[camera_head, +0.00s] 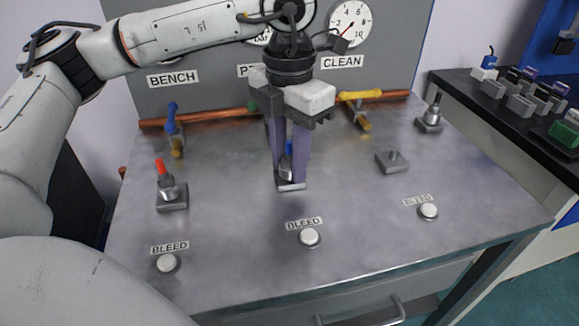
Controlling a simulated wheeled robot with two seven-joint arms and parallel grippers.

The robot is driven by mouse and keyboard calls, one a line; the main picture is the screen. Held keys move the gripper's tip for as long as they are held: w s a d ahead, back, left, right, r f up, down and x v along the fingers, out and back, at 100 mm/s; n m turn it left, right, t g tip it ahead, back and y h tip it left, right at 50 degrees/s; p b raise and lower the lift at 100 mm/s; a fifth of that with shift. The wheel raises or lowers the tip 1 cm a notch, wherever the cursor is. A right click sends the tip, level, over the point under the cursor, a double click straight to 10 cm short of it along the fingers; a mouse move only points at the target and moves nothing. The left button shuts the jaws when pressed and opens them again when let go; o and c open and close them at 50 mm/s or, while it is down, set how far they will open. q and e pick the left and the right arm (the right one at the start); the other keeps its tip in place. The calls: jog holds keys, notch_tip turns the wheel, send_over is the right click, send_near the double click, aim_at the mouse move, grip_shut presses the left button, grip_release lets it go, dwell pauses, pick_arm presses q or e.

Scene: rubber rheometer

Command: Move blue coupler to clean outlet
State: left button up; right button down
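The blue coupler (289,147) shows only as a small blue and grey piece at the centre of the bench, mostly hidden by my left gripper. It stands upright at a small metal base plate (291,187). My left gripper (290,180) points straight down, with its two purple fingers on either side of the coupler. Whether the fingers press on it cannot be told. The CLEAN label (342,62) is on the back panel; below and right of it are a yellow valve handle (360,95) and a brass outlet (363,123). My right gripper is not in view.
A red-topped coupler (166,183) stands on a base at the left. An empty-looking base (393,161) and a dark-topped fitting (431,115) are at the right. Several white BLEED buttons, one at the middle (310,238), line the front. A copper pipe (215,117) runs along the back.

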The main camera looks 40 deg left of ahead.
aim_at(289, 157)
pick_arm(q)
jog(key=shift+r, duration=0.25)
grip_shut()
jog(key=shift+r+p, duration=1.75)
jog(key=shift+r, duration=0.45)
